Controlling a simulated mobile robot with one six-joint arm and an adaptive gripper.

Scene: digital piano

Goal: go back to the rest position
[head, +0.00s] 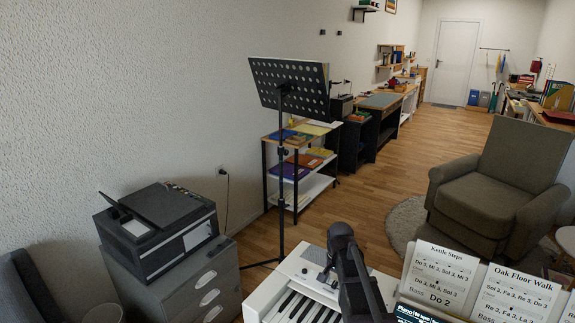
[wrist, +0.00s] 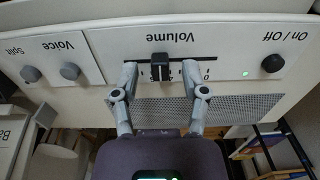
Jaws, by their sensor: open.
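My gripper (wrist: 159,72) is open in the wrist view, with one grey finger on each side of the black Volume slider knob (wrist: 160,66). Gaps show between the knob and both fingers; nothing is held. The piano's panel (wrist: 110,72) appears upside down, with the Voice knob (wrist: 69,71) and Split knob (wrist: 31,74) at left. The On / Off knob (wrist: 272,63) is at right, beside a lit green light (wrist: 245,73). In the head view my dark arm reaches over the white digital piano (head: 262,297); my fingertips are hidden there.
Song cards (head: 440,275) and a lit display (head: 415,313) stand at the piano's right. A music stand (head: 290,84) rises behind it. A printer (head: 158,228) on a grey cabinet (head: 180,292) is at left, an armchair (head: 500,180) at right. Open wooden floor (head: 362,205) lies beyond.

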